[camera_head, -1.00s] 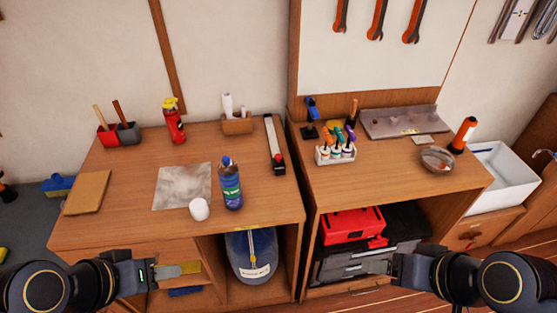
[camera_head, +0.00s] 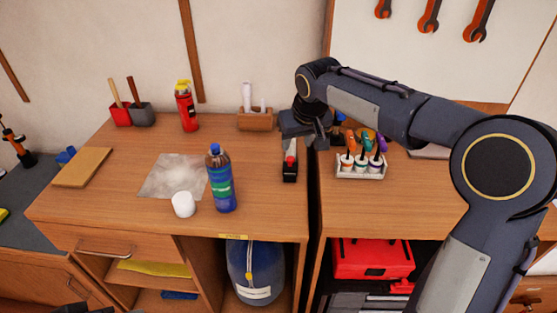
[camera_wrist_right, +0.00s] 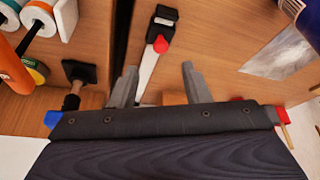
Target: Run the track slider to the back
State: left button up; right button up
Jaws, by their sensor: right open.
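The track slider is a narrow white track (camera_wrist_right: 147,74) with a black front end block (camera_head: 290,174) and a red knob (camera_head: 291,159), lying near the right edge of the left wooden bench. The knob sits at the front end of the track, against the block; it also shows in the right wrist view (camera_wrist_right: 160,44). My right gripper (camera_head: 309,146) is over the track, behind the knob, and hides the back part of it. In the right wrist view its fingers (camera_wrist_right: 158,80) are apart and empty, one on each side of the track.
A blue bottle (camera_head: 221,180) and white cup (camera_head: 183,204) stand left of the track. A wooden holder (camera_head: 255,120) is at the back.

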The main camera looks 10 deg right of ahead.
aim_at(291, 158)
jog(key=x, duration=0.8)
jog(key=shift+r, duration=0.1)
grip_shut()
